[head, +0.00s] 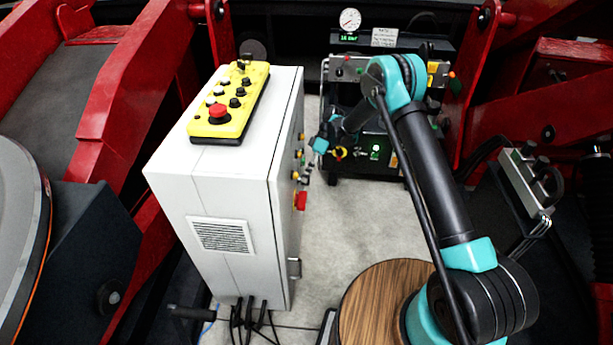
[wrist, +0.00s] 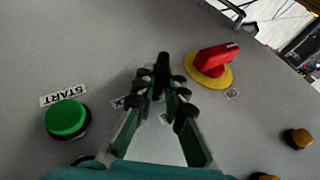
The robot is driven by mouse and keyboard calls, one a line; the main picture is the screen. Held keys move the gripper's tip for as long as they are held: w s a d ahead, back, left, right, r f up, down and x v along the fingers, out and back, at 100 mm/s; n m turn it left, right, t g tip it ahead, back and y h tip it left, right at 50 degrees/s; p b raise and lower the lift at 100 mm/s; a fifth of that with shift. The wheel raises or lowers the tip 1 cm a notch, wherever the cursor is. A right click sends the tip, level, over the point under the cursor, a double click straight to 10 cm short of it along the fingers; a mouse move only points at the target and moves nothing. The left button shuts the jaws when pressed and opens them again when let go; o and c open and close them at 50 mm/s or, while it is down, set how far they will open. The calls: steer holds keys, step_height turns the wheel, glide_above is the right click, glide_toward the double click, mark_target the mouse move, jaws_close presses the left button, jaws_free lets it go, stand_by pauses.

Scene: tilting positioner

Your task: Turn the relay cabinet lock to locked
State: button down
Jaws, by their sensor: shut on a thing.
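The relay cabinet is the pale grey box (head: 205,178) in the head view; its front face turns right, toward my arm. In the wrist view its grey panel (wrist: 105,40) fills most of the picture. My gripper (wrist: 162,90) is shut on a narrow black lock handle (wrist: 162,66) that stands out from the panel. The fingers hide the lock's base and part of the labels near it, so I cannot tell its set position. In the head view my wrist is beside the cabinet's front edge, and the fingertips cannot be made out.
A green START button (wrist: 66,118) is left of my fingers. A red rotary switch on a yellow plate (wrist: 213,62) is close on the right. Brass-coloured knobs (wrist: 297,138) are lower right. A yellow control box (head: 232,100) lies on the cabinet; a gauge panel (head: 349,20) stands behind.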

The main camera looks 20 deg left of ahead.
stand_by(0.3)
steer(key=c, duration=1.6)
jaws_free()
step_height(320, 180, up, 10)
